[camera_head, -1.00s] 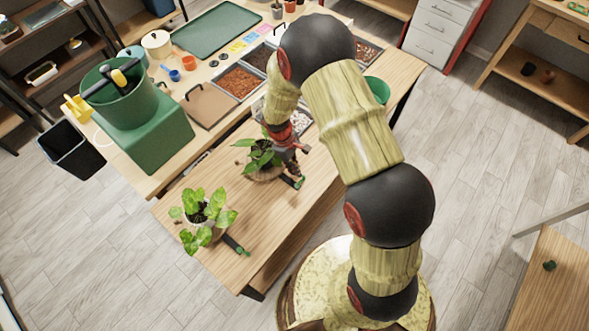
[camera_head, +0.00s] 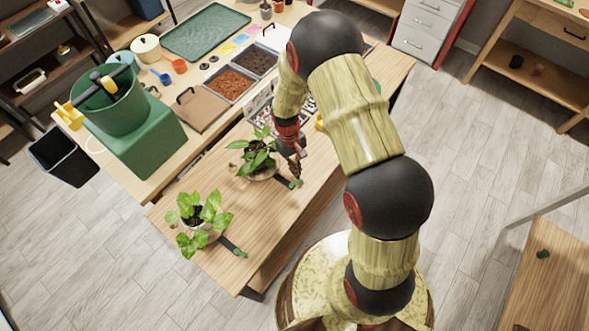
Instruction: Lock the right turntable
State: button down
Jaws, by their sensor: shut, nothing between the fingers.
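The right turntable (camera_head: 262,176) is a wooden disc on the bench, under a leafy potted plant (camera_head: 258,152). A dark lever with a green tip (camera_head: 295,184) sticks out at its lower right. My gripper (camera_head: 297,174) is shut and empty, pointing down close to that green tip; I cannot tell whether they touch. The left turntable, mostly hidden under its own plant (camera_head: 197,213), has a similar dark lever with a green tip (camera_head: 239,253) pointing to the lower right.
Behind the low wooden bench (camera_head: 225,205) is a worktable with trays of soil (camera_head: 233,84) and a green bucket (camera_head: 112,105) on a green box. A black bin (camera_head: 64,153) stands at the left. The bench is bare between the two plants.

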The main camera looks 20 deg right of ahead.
jog(key=shift+s+d+m+y+p, duration=0.2)
jog(key=shift+s+m+y, duration=0.1)
jog(key=shift+m, duration=0.65)
jog(key=shift+s+d+m+y+p, duration=0.15)
jog(key=shift+s+m, duration=0.2)
jog(key=shift+m, duration=0.55)
jog(key=shift+s+d+m+y+p, duration=0.1)
jog(key=shift+s+d+m+y, duration=0.15)
jog(key=shift+m, duration=0.7)
jog(key=shift+a, duration=0.85)
jog(key=p+v, duration=0.6)
jog(key=v, duration=0.3)
jog(key=shift+r, duration=0.45)
jog(key=shift+a, duration=0.1)
